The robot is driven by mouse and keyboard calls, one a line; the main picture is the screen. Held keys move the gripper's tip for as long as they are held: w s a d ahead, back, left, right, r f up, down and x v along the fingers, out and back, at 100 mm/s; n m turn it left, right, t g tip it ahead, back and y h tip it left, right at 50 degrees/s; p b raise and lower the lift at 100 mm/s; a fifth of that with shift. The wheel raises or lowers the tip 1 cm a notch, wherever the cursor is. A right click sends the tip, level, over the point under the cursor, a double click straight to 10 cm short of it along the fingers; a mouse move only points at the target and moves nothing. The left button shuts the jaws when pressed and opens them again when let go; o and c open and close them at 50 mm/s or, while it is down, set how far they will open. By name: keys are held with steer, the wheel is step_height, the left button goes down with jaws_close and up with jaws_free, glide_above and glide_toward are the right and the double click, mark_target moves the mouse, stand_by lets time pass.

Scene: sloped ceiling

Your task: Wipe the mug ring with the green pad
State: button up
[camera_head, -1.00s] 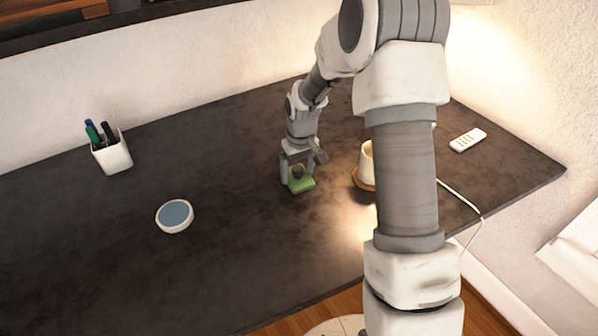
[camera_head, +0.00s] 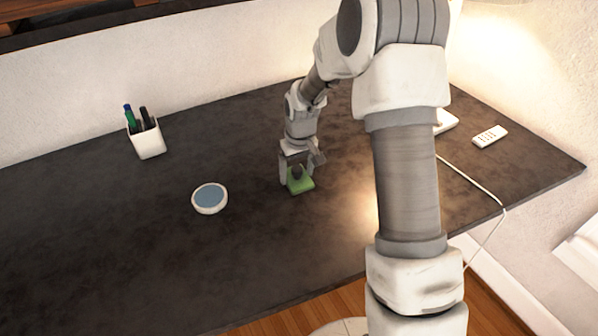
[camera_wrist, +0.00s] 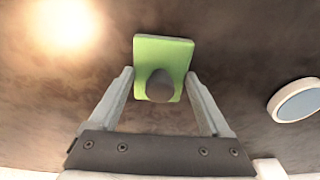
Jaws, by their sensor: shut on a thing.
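The green pad (camera_head: 300,184) is a flat square with a dark knob on top. My gripper (camera_head: 297,178) is shut on the green pad, with a finger on either side of its knob. In the wrist view the pad (camera_wrist: 148,52) shows beyond the fingers of my gripper (camera_wrist: 160,76). The pad is low over the dark table; I cannot tell whether it touches. No mug ring can be made out in either view. My arm hides part of the table to the right.
A round blue-topped white disc (camera_head: 209,197) lies left of the pad on the dark table (camera_head: 100,250). A white pen cup (camera_head: 148,139) stands at the back left. A white remote (camera_head: 490,136) and a cable lie right. The table between pad and disc is clear.

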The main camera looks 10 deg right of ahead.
steer(key=shift+r+p, duration=2.4)
steer(key=shift+r, duration=1.75)
